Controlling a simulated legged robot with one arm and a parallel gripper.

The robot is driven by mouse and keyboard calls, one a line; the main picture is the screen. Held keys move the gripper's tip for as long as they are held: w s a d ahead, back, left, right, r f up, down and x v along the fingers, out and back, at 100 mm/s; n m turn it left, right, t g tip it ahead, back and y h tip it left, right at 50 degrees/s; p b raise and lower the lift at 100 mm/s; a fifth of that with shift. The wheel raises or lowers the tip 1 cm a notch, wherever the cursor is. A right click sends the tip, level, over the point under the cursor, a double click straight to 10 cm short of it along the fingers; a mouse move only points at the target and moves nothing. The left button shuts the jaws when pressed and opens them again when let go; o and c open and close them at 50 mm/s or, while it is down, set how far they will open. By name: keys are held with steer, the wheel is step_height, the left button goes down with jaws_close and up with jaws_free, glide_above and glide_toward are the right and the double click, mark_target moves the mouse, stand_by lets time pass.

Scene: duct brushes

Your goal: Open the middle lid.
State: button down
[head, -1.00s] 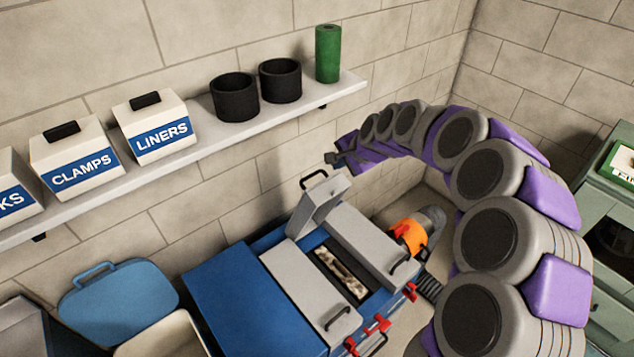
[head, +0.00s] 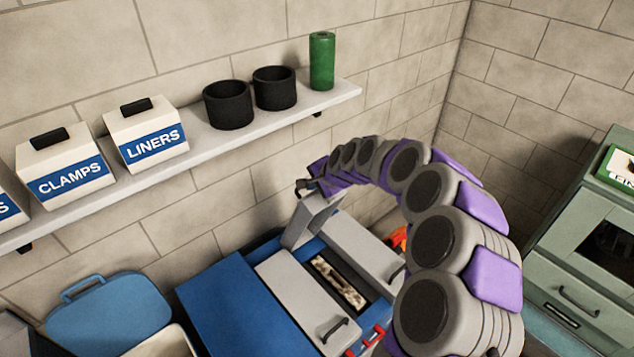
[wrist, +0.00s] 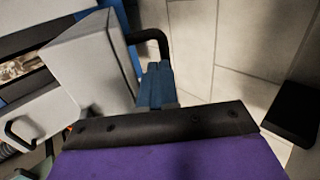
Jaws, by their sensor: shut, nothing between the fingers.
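The middle lid (head: 312,217) of the blue box (head: 228,307) is a grey panel standing raised at the back, between two lowered grey lids. Its opening shows a mottled light item (head: 338,281) in a dark compartment. My gripper (head: 305,187) is at the raised lid's top, on its wall side, and looks shut and empty. In the wrist view the raised lid (wrist: 92,62) stands left of my blue fingers (wrist: 157,84). Its dark handle (wrist: 150,40) curves just beyond the fingertips. I cannot tell whether they touch.
Left lid (head: 303,302) and right lid (head: 365,243) are down. Red latches (head: 366,341) sit at the box's front. A shelf (head: 215,139) with labelled bins and dark cups runs along the wall above. A blue case lid (head: 108,313) stands at left, a green cabinet (head: 575,250) at right.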

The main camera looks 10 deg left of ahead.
stand_by(0.4)
steer(key=shift+w+a+r+p, duration=0.15)
steer(key=shift+w+a+p, duration=0.05)
steer(key=shift+w+p, duration=0.2)
steer(key=shift+w+a+p, duration=0.2)
steer(key=shift+w+p, duration=0.05)
steer(key=shift+p, duration=0.1)
steer(key=w+a+g+h+p, duration=0.1)
steer(key=w+a+h+p, duration=0.1)
steer(key=a+p, duration=0.3)
steer(key=shift+w+a+r+g, duration=0.2)
steer(key=shift+w+a+g, duration=0.15)
steer(key=shift+w, duration=0.5)
